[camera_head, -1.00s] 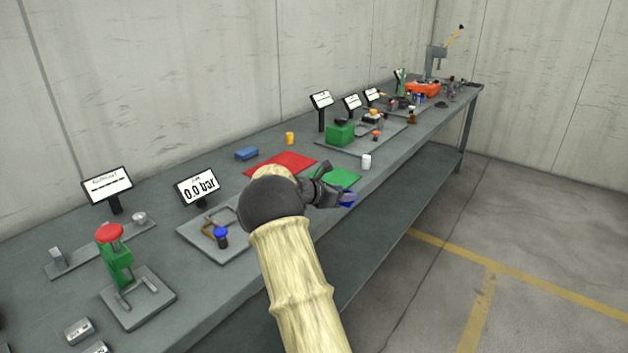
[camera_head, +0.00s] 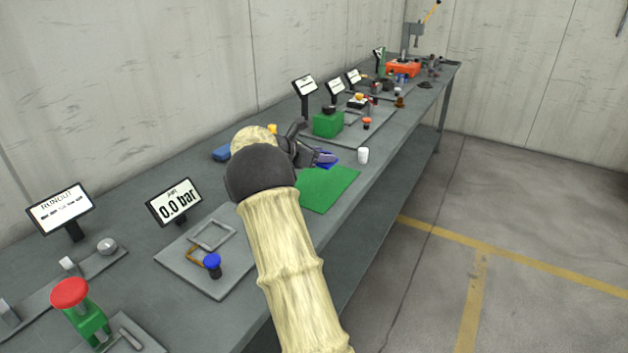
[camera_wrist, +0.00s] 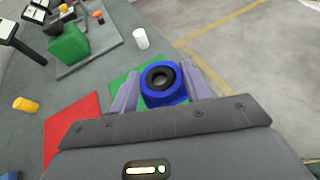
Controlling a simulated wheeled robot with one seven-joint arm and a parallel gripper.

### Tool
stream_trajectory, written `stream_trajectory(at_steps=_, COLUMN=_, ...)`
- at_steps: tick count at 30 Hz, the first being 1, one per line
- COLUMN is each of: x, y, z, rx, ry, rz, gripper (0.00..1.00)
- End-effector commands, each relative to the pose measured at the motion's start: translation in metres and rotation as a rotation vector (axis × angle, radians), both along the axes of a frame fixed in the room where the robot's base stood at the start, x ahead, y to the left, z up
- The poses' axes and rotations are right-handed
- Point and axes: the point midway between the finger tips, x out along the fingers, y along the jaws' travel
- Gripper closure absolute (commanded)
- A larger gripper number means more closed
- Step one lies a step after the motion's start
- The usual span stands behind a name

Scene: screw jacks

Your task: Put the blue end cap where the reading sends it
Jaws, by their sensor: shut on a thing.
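My gripper (camera_wrist: 161,88) is shut on the blue end cap (camera_wrist: 164,94), a blue ring with a dark centre and a hole. In the head view the cap (camera_head: 326,164) shows partly behind my gripper (camera_head: 318,157), near the far end of the green mat (camera_head: 328,190). In the wrist view the cap is held above the green mat (camera_wrist: 120,84), and the red mat (camera_wrist: 72,122) lies to its left. The air display (camera_head: 175,202) reads 0.0 bar. The runout display (camera_head: 60,210) shows only dashes. My arm hides the red mat in the head view.
A white cylinder (camera_head: 363,156) stands right of the gripper near the bench's front edge. A green block (camera_head: 328,124) stands beyond. A yellow cylinder (camera_wrist: 26,104) and a blue block (camera_head: 222,152) are behind. A blue-knobbed fixture (camera_head: 212,262) is front left.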

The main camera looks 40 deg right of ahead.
Motion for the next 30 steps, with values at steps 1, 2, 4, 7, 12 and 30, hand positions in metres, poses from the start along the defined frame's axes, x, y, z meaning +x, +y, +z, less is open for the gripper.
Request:
stream_trajectory(at_steps=1, x=0.0, y=0.0, z=0.002, rx=-0.001, ry=-0.002, rz=-0.001, gripper=0.85)
stream_trajectory(at_steps=2, x=0.0, y=0.0, z=0.002, rx=-0.001, ry=-0.001, rz=-0.002, gripper=0.85)
stream_trajectory(at_steps=4, x=0.0, y=-0.001, z=0.002, rx=-0.001, ry=-0.001, rz=-0.002, gripper=0.85)
stream_trajectory(at_steps=7, x=0.0, y=-0.001, z=0.001, rx=-0.001, ry=-0.001, rz=-0.002, gripper=0.85)
stream_trajectory(at_steps=12, x=-0.001, y=-0.002, z=-0.006, rx=-0.001, ry=0.001, rz=-0.004, gripper=0.85)
stream_trajectory(at_steps=30, x=-0.002, y=-0.003, z=-0.049, rx=-0.002, ry=-0.002, rz=-0.005, gripper=0.85)
